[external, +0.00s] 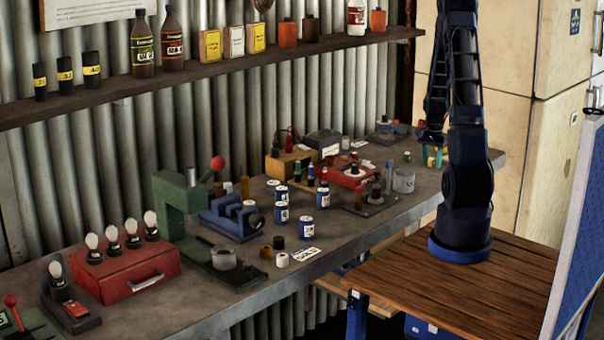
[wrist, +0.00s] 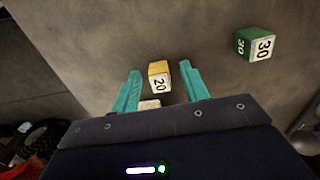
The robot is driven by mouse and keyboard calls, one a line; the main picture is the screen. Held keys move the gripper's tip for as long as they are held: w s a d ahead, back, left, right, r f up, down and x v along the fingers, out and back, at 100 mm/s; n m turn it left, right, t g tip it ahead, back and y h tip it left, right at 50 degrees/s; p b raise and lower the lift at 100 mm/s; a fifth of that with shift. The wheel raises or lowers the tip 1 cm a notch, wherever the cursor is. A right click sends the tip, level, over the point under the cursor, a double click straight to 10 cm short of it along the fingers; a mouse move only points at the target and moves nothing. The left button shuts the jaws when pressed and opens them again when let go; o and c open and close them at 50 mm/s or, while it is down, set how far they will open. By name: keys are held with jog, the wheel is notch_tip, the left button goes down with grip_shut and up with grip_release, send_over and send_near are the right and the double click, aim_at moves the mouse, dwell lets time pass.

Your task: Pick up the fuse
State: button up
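A yellow block fuse (wrist: 159,76) with a white face marked "20" is on the grey bench top in the wrist view. My gripper (wrist: 160,68) is open, with one teal finger on each side of this fuse and a visible gap to each. A green block (wrist: 255,45) with white faces marked "30" stands apart to the upper right. A small pale piece (wrist: 150,104) shows between the fingers, just below the yellow fuse; I cannot tell what it is. In the external view my gripper (external: 434,158) is low over the bench's far right end, and the yellow fuse is not clearly visible.
The bench (external: 350,240) holds several cans, a red box (external: 352,173) and a grey cup (external: 403,181) left of my gripper. A shelf (external: 200,75) with bottles runs above. Bare bench surrounds the two blocks in the wrist view.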

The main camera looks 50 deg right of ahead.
grip_shut()
